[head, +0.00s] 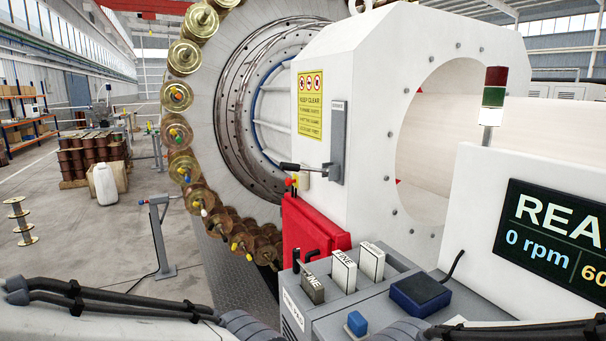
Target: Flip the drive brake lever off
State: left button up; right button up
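The brake lever (304,168) appears to be the dark-handled lever on the white machine housing. It sticks out roughly level to the left from the foot of an upright grey plate (338,142). The plate's small label is too small to read, so I cannot confirm that this is the drive brake. A small red knob (291,182) sits just below the lever's handle end. Both my arms cross the bottom edge of the head view and bend down out of the picture. Neither gripper shows, and nothing of mine touches the lever.
A red box (312,230) stands below the lever. In front is a grey console with labelled blocks (343,270), a blue button (357,323) and a dark blue box (420,292). The spool wheel (222,100) is left of the housing. A display (552,238) stands right.

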aim_at(283, 165)
jog(key=u, duration=0.05)
jog(key=k, duration=0.65)
jog(key=u, duration=0.8)
jog(key=i, duration=1.4)
jog(key=z, duration=0.8)
jog(key=i, duration=0.45)
jog(key=z, duration=0.55)
